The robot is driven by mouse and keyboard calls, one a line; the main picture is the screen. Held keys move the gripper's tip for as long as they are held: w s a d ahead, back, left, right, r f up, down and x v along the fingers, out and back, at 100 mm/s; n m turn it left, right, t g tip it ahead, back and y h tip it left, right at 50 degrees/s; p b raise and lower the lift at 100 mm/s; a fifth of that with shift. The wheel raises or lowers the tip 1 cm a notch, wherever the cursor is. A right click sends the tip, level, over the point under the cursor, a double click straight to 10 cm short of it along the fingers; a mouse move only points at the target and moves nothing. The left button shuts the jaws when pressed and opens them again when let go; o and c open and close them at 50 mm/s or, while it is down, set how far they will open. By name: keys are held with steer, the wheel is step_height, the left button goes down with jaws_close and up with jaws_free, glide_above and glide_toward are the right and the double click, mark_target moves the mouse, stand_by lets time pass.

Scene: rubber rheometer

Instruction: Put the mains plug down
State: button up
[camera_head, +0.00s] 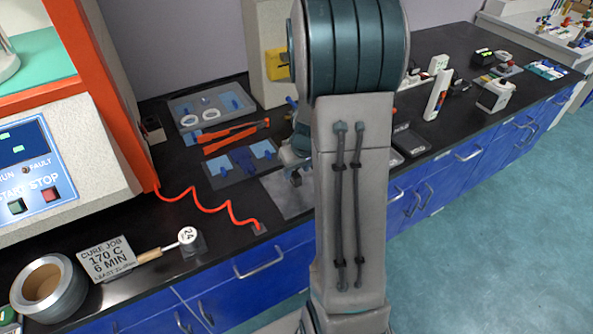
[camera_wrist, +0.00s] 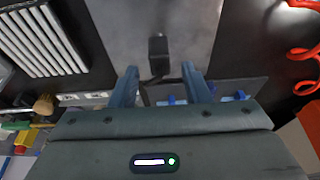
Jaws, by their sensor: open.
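The dark mains plug (camera_wrist: 158,46) rests on a grey metal plate (camera_wrist: 190,22) in the wrist view, just beyond the fingertips. A dark lower part of it shows between the fingers. My gripper (camera_wrist: 159,69) is open, with one blue-grey finger on each side and a gap to the plug. In the head view the plug shows as a small dark shape (camera_head: 296,179) on the plate (camera_head: 283,200), below my gripper (camera_head: 294,158). My arm hides part of the plate and the gripper there.
Left of the plate are a grey tray with blue pieces (camera_head: 215,178), orange-red tongs (camera_head: 236,136) and a coiled red cord (camera_head: 205,201). An orange-framed machine (camera_head: 60,160) stands far left. A ribbed white item (camera_wrist: 42,42) lies left in the wrist view.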

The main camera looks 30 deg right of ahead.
steer(key=v, duration=1)
steer(key=s+a+r, duration=0.3)
steer(key=s+a, duration=0.4)
steer(key=s+a+r, duration=0.2)
steer(key=s+a, duration=0.5)
steer(key=s, duration=0.1)
steer(key=shift+s+a+r, duration=0.2)
steer(key=shift+s+r, duration=0.1)
steer(key=shift+r, duration=0.05)
